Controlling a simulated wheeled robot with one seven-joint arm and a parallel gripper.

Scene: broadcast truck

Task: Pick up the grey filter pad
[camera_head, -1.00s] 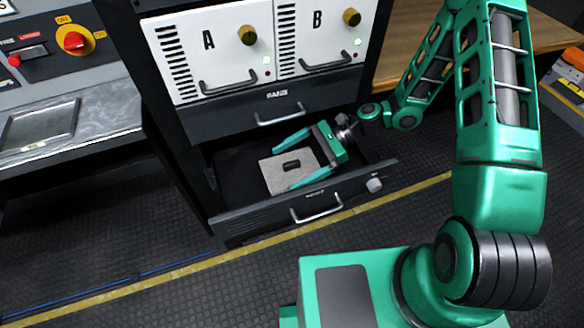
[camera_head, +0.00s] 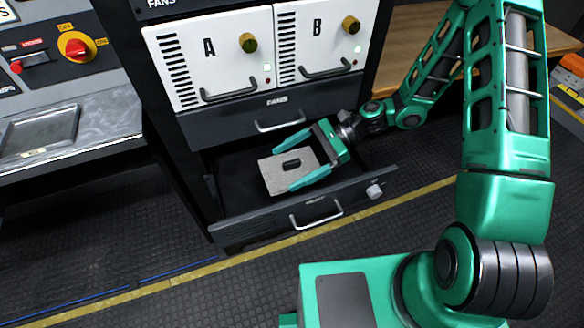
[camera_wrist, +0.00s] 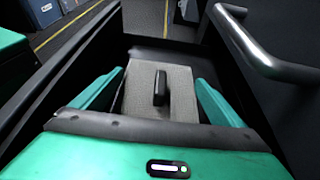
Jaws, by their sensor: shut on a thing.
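The grey filter pad (camera_head: 274,176) is a flat square with a dark oblong handle on its top. It is in the open drawer (camera_head: 262,233) at the bottom of the rack. My gripper (camera_head: 283,169) reaches in from the right, with one teal finger along each side of the pad, shut on it. In the wrist view the pad (camera_wrist: 143,92) lies between the two fingers (camera_wrist: 160,95), its dark handle in the middle. Whether the pad is clear of the drawer floor, I cannot tell.
Above the drawer is a closed FANS drawer (camera_head: 240,120) and white panels A (camera_head: 203,65) and B (camera_head: 317,40) with handles and knobs. The drawer's front wall and side walls surround my gripper. A grey console (camera_head: 75,120) stands at the left. The floor in front is clear.

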